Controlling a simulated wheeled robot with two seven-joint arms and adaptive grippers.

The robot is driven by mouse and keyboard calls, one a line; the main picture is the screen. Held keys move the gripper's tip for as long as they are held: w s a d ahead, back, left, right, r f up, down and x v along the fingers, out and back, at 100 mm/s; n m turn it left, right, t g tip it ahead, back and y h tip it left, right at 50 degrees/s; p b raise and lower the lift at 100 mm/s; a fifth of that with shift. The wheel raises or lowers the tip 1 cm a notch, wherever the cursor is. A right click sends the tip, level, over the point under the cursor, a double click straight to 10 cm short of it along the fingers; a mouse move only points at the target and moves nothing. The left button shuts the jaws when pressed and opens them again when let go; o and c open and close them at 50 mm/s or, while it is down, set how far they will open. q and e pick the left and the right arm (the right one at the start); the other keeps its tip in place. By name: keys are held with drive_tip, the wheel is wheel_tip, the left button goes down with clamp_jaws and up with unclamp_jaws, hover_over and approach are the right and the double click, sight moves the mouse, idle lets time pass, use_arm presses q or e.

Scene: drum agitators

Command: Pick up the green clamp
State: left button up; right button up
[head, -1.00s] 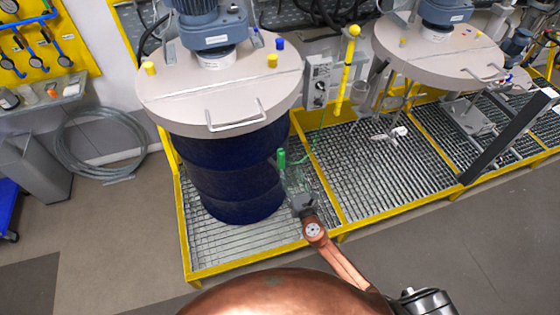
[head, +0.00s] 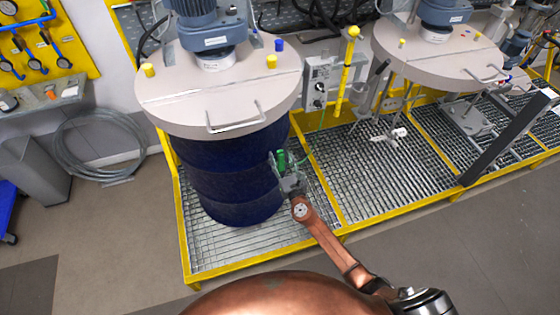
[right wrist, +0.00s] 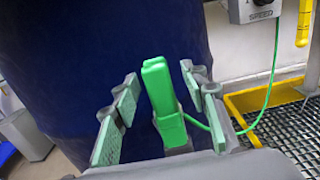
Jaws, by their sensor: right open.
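The green clamp (head: 281,158) is beside the dark blue drum (head: 225,180) in the head view, with a green cable running to the right. In the right wrist view the clamp (right wrist: 163,98) stands upright in front of the drum (right wrist: 70,60). My right gripper (head: 284,168) is open, with the clamp between its fingers in the right wrist view (right wrist: 165,95). Gaps show between the clamp and both finger pads. The clamp's lower end is partly hidden by the gripper. My left gripper is not in view.
A beige lid (head: 165,105) with a metal handle covers the drum. The drum stands on a metal grating with a yellow frame (head: 240,268). A control box (head: 318,82) and a yellow post (head: 348,70) stand to the right. The grating right of the clamp is mostly free.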

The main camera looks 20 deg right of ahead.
drive_tip(key=shift+c, duration=0.6)
clamp_jaws()
drive_tip(key=shift+r, duration=0.15)
